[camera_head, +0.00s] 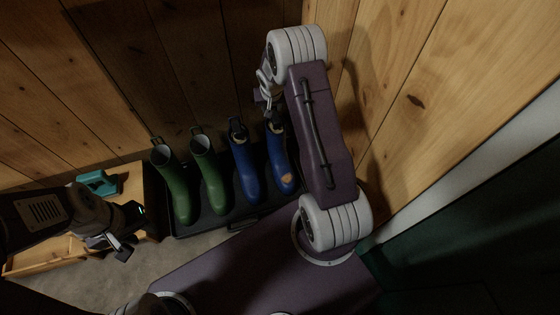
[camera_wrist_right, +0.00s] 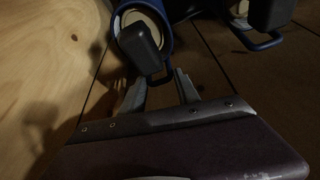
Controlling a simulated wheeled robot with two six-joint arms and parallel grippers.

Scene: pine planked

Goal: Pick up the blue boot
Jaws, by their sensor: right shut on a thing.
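Two blue boots stand side by side in a dark tray (camera_head: 182,232). The right one (camera_head: 279,168) has an orange patch on its toe; the left one (camera_head: 245,170) is plain. My right gripper (camera_head: 271,112) is at the top of the right blue boot. In the right wrist view my right gripper (camera_wrist_right: 161,90) has its fingers on either side of the pull loop at the rim of that boot (camera_wrist_right: 166,42), shut on it. A dark block covers part of the boot's opening. My left gripper (camera_head: 112,246) is apart from the boots at lower left, its fingers spread and empty.
Two green boots (camera_head: 174,185) (camera_head: 209,175) stand left of the blue ones in the tray. A wooden bench or box (camera_head: 40,258) with a teal object (camera_head: 97,183) is at the left. Plank walls close in behind and to the right of the tray.

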